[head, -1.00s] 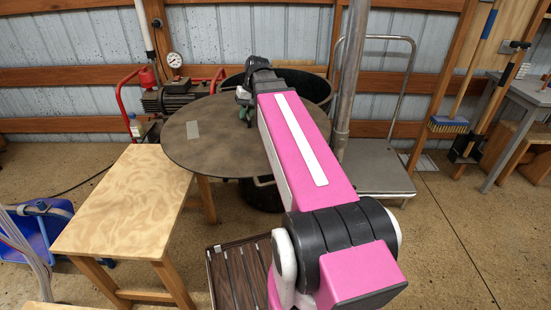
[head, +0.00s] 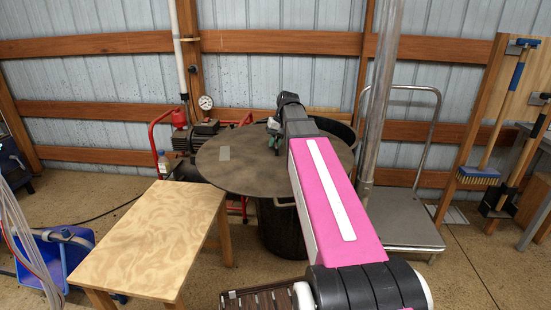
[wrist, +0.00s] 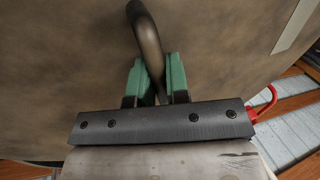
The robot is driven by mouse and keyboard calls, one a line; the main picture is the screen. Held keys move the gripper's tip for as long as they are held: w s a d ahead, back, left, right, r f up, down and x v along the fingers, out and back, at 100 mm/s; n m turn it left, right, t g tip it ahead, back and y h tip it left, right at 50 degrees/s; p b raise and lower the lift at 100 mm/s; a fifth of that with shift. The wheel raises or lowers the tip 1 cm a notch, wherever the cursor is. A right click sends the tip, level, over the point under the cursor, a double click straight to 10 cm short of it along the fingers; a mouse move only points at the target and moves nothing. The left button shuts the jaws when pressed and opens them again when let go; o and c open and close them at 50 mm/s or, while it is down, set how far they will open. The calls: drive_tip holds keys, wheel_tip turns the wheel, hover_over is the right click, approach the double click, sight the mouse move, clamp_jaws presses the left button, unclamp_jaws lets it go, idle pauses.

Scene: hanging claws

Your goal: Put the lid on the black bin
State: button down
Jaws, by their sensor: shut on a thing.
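The lid (head: 235,170) is a large round dark-brown disc with a pale grey patch at its left. My gripper (head: 275,138) is at its far part, and its green fingers (wrist: 159,85) are shut on the lid's curved handle (wrist: 147,35) in the wrist view. The black bin (head: 282,230) stands on the floor under the lid. Its far right rim shows beyond the lid, so the lid lies offset toward the near left. Whether the lid touches the rim cannot be told; my arm hides part of both.
A wooden table (head: 150,240) stands near left. A metal pole (head: 381,100) and a flat cart (head: 400,222) are close on the right. A red-framed pump (head: 195,135) stands behind the lid's left side. Brooms (head: 480,174) hang at the far right.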

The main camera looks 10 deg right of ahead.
drive_tip(key=shift+m+t, duration=0.3)
drive_tip(key=shift+m, duration=0.6)
drive_tip(key=w+d, duration=0.3)
drive_tip(key=w, duration=0.3)
drive_tip(key=w+d, duration=0.4)
drive_tip(key=w, duration=0.3)
drive_tip(key=w+d+r, duration=0.1)
drive_tip(key=w+d, duration=0.3)
drive_tip(key=w, duration=0.2)
drive_tip(key=shift+w, duration=0.3)
drive_tip(key=w+d+m, duration=0.1)
drive_tip(key=w+d, duration=1)
drive_tip(key=w, duration=0.2)
drive_tip(key=shift+w+m, duration=0.2)
drive_tip(key=shift+m, duration=0.1)
drive_tip(key=shift+f, duration=2.85)
drive_tip(key=shift+f, duration=0.8)
drive_tip(key=c, duration=1)
unclamp_jaws()
drive_tip(key=shift+c, duration=0.2)
